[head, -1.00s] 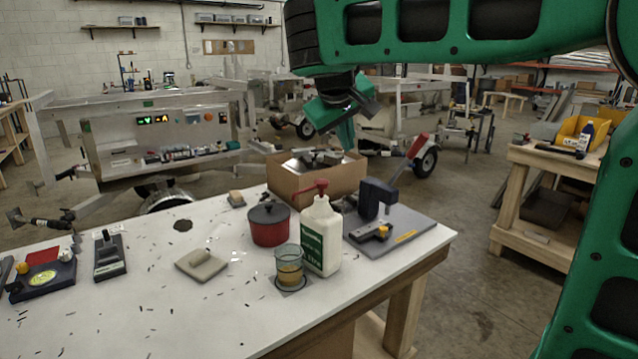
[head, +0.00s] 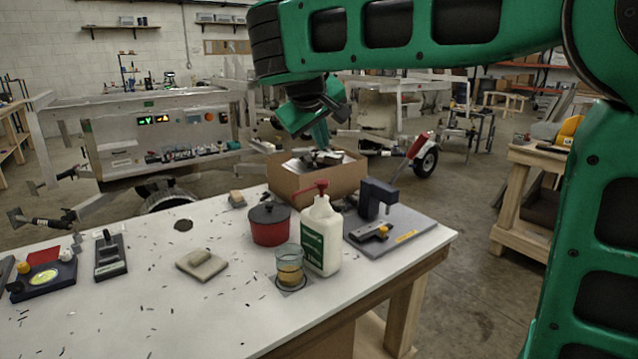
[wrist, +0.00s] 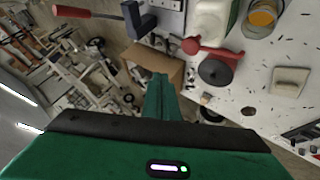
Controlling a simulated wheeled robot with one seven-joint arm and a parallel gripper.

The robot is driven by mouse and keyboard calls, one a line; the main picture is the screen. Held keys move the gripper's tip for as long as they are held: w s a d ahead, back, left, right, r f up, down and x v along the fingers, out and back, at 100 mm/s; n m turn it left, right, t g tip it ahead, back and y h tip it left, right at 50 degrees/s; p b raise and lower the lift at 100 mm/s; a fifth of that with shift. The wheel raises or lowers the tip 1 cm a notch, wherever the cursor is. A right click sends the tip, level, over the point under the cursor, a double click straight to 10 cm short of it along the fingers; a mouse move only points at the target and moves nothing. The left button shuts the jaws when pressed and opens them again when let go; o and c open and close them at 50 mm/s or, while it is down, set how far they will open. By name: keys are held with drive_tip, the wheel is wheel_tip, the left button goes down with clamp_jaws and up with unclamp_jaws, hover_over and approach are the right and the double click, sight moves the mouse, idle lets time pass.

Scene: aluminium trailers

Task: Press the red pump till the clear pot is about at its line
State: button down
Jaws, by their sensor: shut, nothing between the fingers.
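The white pump bottle (head: 321,240) with a green label stands upright near the table's right end, its red pump (head: 317,188) on top. The clear pot (head: 290,262) stands beside it, to its left, with amber liquid in its lower part; I cannot make out a line. My gripper (head: 321,137) is shut and empty, up beyond the bottle and apart from the pump. In the wrist view my gripper (wrist: 160,83) points toward the cardboard box; the red pump (wrist: 191,45), bottle (wrist: 208,18) and pot (wrist: 262,16) show near the top.
A red lidded pan (head: 269,226) stands left of the bottle. A grey board (head: 415,233) with a dark stand (head: 376,198) is to its right. An open cardboard box (head: 345,182) is behind. A beige block (head: 202,264) lies at left on the white table (head: 130,310).

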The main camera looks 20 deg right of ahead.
sight(322, 179)
drive_tip(key=shift+f, duration=3)
drive_tip(key=shift+s+f, duration=0.1)
drive_tip(key=shift+f, duration=1.35)
idle(0.9)
idle(0.3)
drive_tip(key=shift+r, duration=1.5)
drive_tip(key=shift+r, duration=2.5)
